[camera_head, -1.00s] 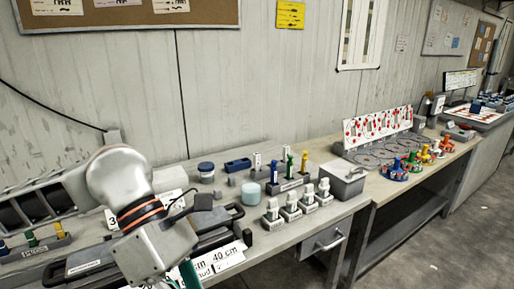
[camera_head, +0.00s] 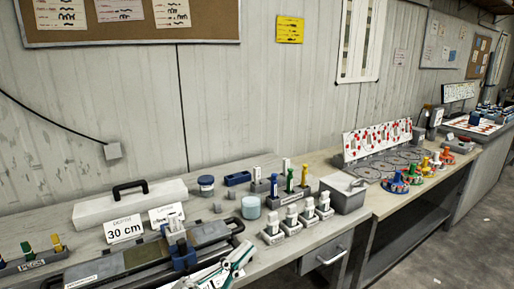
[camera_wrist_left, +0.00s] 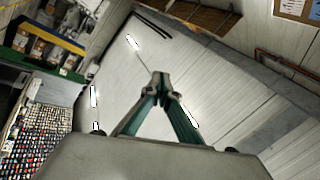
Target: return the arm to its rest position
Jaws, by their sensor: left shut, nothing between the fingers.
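My left gripper (camera_head: 236,262), with teal and white fingers, shows at the bottom edge of the head view, in front of the bench edge. The rest of my left arm is out of the head view. In the left wrist view its fingers (camera_wrist_left: 160,82) meet at the tips, shut with nothing between them. My right gripper is in neither view.
Open floor (camera_head: 420,262) lies at right.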

